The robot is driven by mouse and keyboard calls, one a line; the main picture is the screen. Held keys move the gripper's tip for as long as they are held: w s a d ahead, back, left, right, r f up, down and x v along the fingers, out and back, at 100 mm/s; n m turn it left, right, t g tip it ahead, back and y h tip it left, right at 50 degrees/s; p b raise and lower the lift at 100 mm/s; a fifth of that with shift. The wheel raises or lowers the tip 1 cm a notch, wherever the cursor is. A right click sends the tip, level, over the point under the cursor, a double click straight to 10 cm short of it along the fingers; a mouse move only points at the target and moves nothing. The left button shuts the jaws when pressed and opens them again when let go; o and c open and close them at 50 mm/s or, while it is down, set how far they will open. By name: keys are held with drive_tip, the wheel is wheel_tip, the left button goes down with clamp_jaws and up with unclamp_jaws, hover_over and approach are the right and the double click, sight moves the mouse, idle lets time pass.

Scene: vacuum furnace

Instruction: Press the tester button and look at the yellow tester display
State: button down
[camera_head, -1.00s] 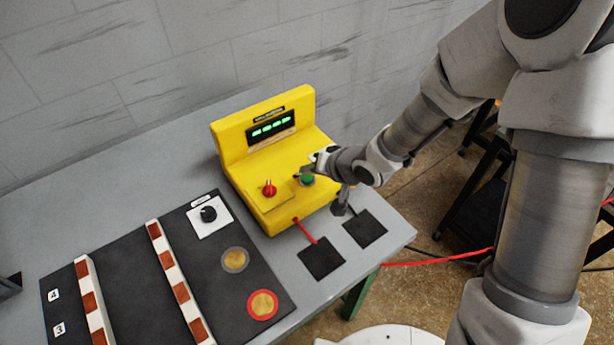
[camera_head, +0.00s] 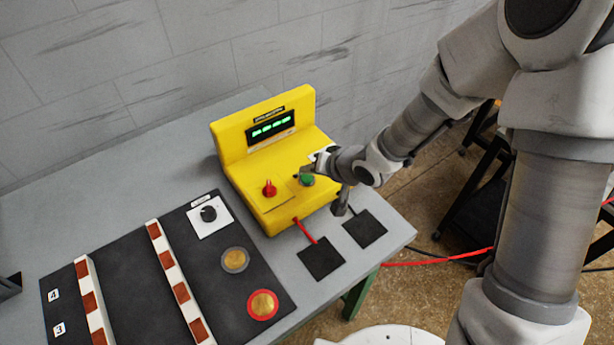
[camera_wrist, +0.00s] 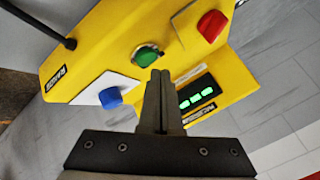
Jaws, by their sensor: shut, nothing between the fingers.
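The yellow tester (camera_head: 240,140) stands on the grey table. Its dark display (camera_head: 271,127) is lit with green characters, too small to read; the display (camera_wrist: 198,92) also shows in the wrist view. The green tester button (camera_head: 307,180) sits on the tester's sloping front, and it shows in the wrist view (camera_wrist: 147,56). My gripper (camera_wrist: 160,74) is shut and empty. Its tips are right by the green button in the wrist view; I cannot tell whether they touch it. A red knob (camera_head: 269,188) and, in the wrist view, a blue knob (camera_wrist: 110,98) flank the button.
Two black pads (camera_head: 321,259) lie in front of the tester, one with a red lead. A black panel (camera_head: 130,280) with a dial, two round discs and striped bars lies at the left. A grey wall (camera_head: 120,80) rises behind the table.

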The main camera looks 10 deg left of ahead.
sight(310, 181)
drive_tip(key=shift+f, duration=0.15)
drive_tip(key=shift+f, duration=0.3)
drive_tip(key=shift+f+b, duration=0.4)
drive_tip(key=shift+b, duration=0.15)
idle(0.4)
drive_tip(key=shift+r, duration=0.15)
drive_tip(key=shift+r+p, duration=0.65)
drive_tip(key=shift+p, duration=0.25)
drive_tip(key=shift+r, duration=0.1)
wheel_tip(310, 181, up, 5)
drive_tip(key=p, duration=0.5)
